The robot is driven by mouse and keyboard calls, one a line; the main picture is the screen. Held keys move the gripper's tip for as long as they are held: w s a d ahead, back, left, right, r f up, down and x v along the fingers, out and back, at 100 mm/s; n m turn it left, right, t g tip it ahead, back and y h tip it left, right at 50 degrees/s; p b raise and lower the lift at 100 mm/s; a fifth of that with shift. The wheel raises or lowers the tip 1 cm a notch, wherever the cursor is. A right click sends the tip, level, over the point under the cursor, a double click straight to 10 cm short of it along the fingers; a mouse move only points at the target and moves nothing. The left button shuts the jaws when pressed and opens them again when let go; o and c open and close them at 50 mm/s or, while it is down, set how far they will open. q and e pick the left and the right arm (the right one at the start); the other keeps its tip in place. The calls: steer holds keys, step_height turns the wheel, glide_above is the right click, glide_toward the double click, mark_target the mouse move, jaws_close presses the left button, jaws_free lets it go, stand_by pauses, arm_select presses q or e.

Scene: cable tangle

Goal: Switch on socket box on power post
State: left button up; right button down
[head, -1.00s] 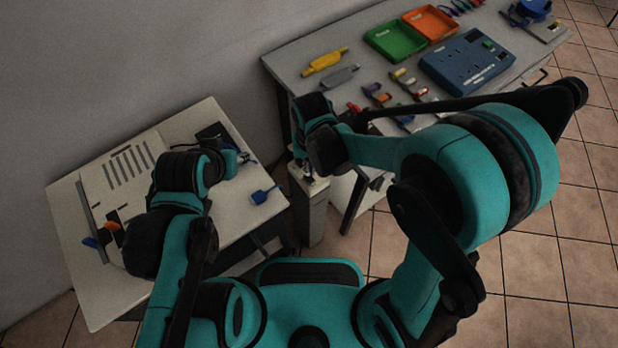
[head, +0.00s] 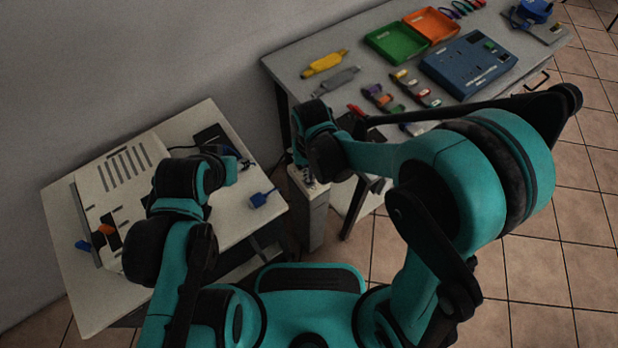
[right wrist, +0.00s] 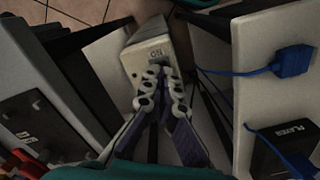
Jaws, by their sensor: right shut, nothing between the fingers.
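The power post (head: 312,218) is a narrow pale upright box between the two tables, below my right gripper (head: 306,177). Its top also shows in the right wrist view (right wrist: 150,47), with the label "ON" on its near edge. My right gripper also shows in the right wrist view (right wrist: 164,82). Its fingers are shut and empty, with the tips at the post's top beside the label. The switch is hidden by the fingers, and I cannot tell whether they touch it. My left gripper (head: 226,152) is over the left table; its fingers are too dark to read.
The left table (head: 225,235) holds a white slotted box (head: 125,170) and a blue plug (head: 262,198). The right table (head: 300,62) carries a green tray (head: 396,42), an orange tray (head: 432,25) and a blue panel (head: 468,64). Tiled floor is free at right.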

steer(key=shift+f+b, duration=0.9)
steer(key=shift+f, duration=0.1)
stand_by(1.0)
steer(key=shift+r+p, duration=2.85)
steer(key=shift+r, duration=0.7)
